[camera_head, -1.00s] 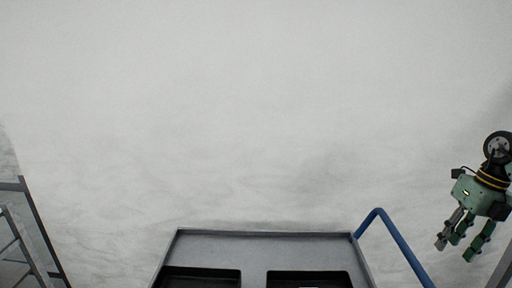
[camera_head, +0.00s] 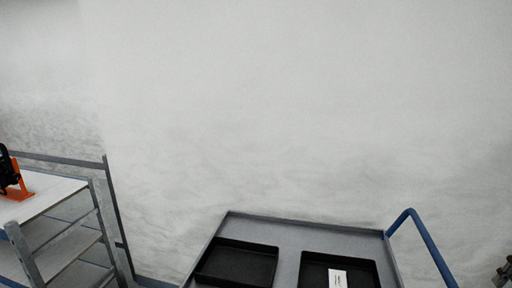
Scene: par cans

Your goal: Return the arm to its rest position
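Only a small dark part of my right gripper (camera_head: 503,272) shows, at the lower right edge of the head view, to the right of the cart. Most of it is cut off, so I cannot tell whether it is open or shut. My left gripper is not in view.
A grey cart (camera_head: 289,235) with a blue handle (camera_head: 430,243) holds two black trays, a left one (camera_head: 238,264) and a right one (camera_head: 318,272) with a white label (camera_head: 338,279). A shelf rack (camera_head: 107,205) at left bears an orange-and-black object (camera_head: 17,185). A pale wall stands behind.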

